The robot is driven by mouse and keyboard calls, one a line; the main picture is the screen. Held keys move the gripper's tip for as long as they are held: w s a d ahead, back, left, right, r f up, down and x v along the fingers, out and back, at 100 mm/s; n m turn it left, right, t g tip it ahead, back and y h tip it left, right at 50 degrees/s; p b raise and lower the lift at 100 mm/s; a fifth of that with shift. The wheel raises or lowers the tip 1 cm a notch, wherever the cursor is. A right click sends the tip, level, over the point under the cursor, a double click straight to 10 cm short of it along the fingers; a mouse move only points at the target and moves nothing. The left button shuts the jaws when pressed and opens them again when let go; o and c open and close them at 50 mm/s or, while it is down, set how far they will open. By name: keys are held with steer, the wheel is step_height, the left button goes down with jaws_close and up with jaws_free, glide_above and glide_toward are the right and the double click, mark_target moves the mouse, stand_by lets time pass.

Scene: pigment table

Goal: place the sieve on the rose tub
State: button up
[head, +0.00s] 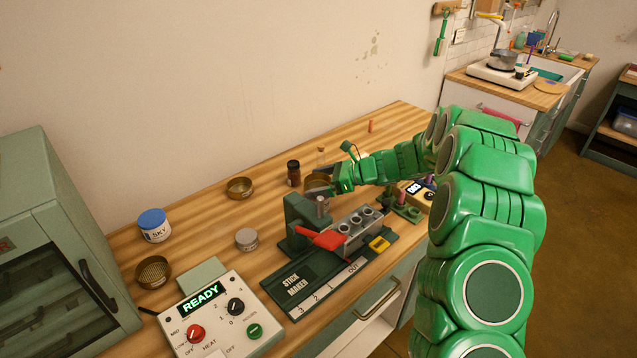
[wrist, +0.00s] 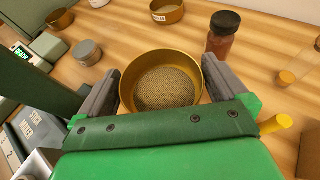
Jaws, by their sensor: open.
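A round brass sieve (wrist: 168,88) with a fine mesh floor sits between the fingers of my gripper (wrist: 162,85) in the wrist view. The fingers are open, one on each side of its rim; I cannot tell if they touch it. In the head view the sieve (head: 317,181) is partly hidden by my gripper (head: 334,184). What lies under the sieve is hidden. No tub with a readable rose label shows. A jar with a dark lid and reddish-brown contents (wrist: 221,42) stands beyond the sieve; it also shows in the head view (head: 293,176).
A brass dish (head: 240,189), a mesh-bottomed brass dish (head: 153,271), a blue-lidded SKY tub (head: 154,227) and a grey round tin (head: 246,240) stand on the wooden table. The stick maker (head: 300,283) and a control box (head: 215,318) are in front. Bare wood lies along the wall.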

steer(key=shift+d+r, duration=0.1)
steer(key=shift+r, duration=0.05)
steer(key=v, duration=1.2)
